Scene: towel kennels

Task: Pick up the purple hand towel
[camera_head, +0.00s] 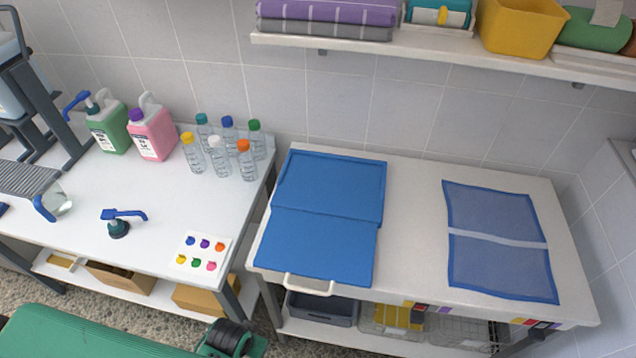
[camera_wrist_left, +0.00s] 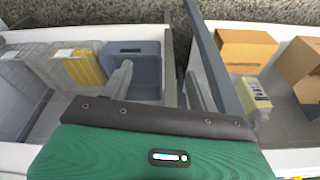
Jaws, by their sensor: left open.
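A purple folded towel (camera_head: 340,12) with pale stripes lies on the wall shelf at the top of the head view. It lies on a grey striped folded towel (camera_head: 325,30), and its top is cut off by the picture edge. My left gripper (camera_wrist_left: 157,72) is open and empty in the left wrist view, its two grey fingers apart, pointing down past the table edge toward the low shelves. It is far from the purple towel. My right gripper is not in view.
The wall shelf (camera_head: 430,46) also holds a teal item (camera_head: 438,12), a yellow bin (camera_head: 520,25) and a green roll (camera_head: 595,28). Below, a table carries a blue panel (camera_head: 320,215) and a blue mesh piece (camera_head: 495,215). Bottles (camera_head: 220,150) stand on the left table.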

